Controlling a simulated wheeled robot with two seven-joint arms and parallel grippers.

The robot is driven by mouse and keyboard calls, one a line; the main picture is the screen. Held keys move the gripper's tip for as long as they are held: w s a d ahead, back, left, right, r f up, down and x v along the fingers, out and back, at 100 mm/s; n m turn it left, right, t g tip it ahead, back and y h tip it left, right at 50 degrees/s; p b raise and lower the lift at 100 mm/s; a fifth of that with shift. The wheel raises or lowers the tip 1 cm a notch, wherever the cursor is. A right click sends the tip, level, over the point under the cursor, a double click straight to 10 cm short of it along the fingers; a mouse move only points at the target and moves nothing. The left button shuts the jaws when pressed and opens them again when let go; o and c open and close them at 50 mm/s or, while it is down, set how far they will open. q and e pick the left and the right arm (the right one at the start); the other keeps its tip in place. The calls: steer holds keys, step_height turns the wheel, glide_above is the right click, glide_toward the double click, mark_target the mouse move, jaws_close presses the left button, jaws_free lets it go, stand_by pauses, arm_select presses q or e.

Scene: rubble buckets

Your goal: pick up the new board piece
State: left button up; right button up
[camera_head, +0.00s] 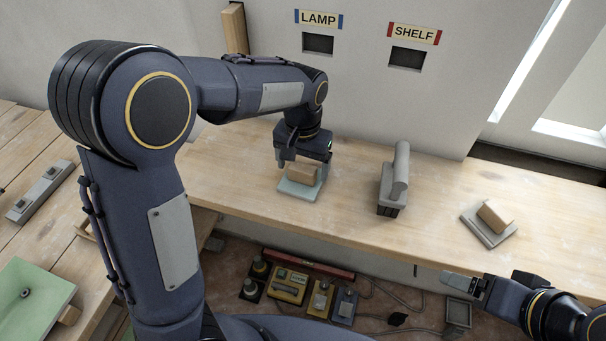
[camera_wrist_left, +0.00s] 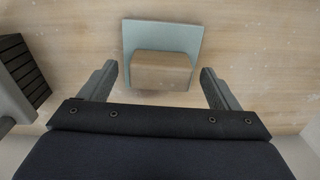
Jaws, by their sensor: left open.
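A pale green square board piece (camera_head: 299,190) with a wooden block (camera_head: 302,174) on top lies on the wooden bench below the wall openings. My left gripper (camera_head: 303,161) is over it, pointing down. In the left wrist view the board piece (camera_wrist_left: 135,36) and its block (camera_wrist_left: 160,72) show between the open fingers (camera_wrist_left: 159,72), with a gap on each side of the block. A second, greyer plate (camera_head: 488,232) with a wooden block (camera_head: 495,215) lies at the right of the bench. My right gripper (camera_head: 468,287) is low at the right, its opening unclear.
A grey-handled tool with a dark ribbed base (camera_head: 388,205) stands right of the board piece. Signs LAMP (camera_head: 318,19) and SHELF (camera_head: 414,33) hang above wall openings. Tools and cables lie on the floor below.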

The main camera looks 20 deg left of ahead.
arm_select(q)
steer(key=shift+f, duration=0.8)
steer(key=c, duration=1.1)
steer(key=shift+r, duration=0.2)
steer(key=shift+c, duration=0.2)
steer(key=shift+r, duration=0.25)
step_height(320, 180, up, 2)
steer(key=shift+r, duration=0.2)
steer(key=s+d+r+b, duration=0.2)
steer(key=s+d+r, duration=0.4)
steer(key=s+r, duration=0.3)
steer(key=s, duration=0.3)
steer(key=shift+s+d+r, duration=0.2)
steer(key=shift+d+r, duration=0.1)
steer(key=shift+r, duration=0.1)
